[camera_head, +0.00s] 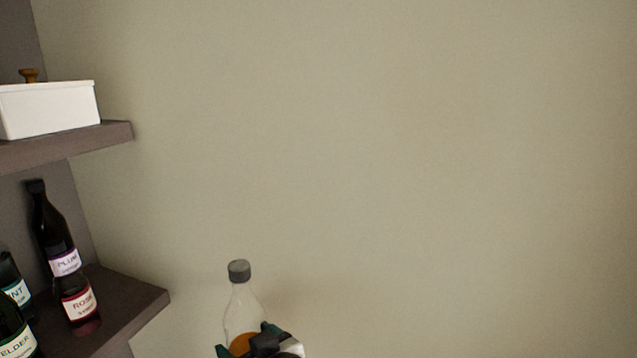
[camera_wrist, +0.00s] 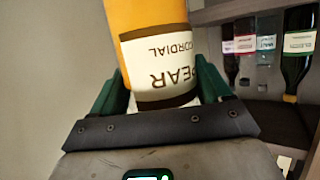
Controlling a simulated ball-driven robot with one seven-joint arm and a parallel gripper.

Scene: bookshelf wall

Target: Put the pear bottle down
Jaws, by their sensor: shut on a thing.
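The pear bottle (camera_head: 241,308) is clear with a grey cap and orange contents, and stands roughly upright in the lower middle of the head view. In the wrist view the pear bottle (camera_wrist: 165,60) shows its cream label reading "PEAR CORDIAL", upside down in the picture. In the wrist view the green fingers of my gripper (camera_wrist: 160,95) lie on both sides of the label. The bottle is held in front of the bare wall, to the right of the shelves. Its base is hidden in the head view.
A lower shelf (camera_head: 145,298) at left holds several dark bottles, including plum (camera_head: 57,235) and rose (camera_head: 76,298). An upper shelf (camera_head: 110,132) holds a white lidded box (camera_head: 48,108). The shelf's front right corner is bare. Labelled bottles (camera_wrist: 265,48) also show at right in the wrist view.

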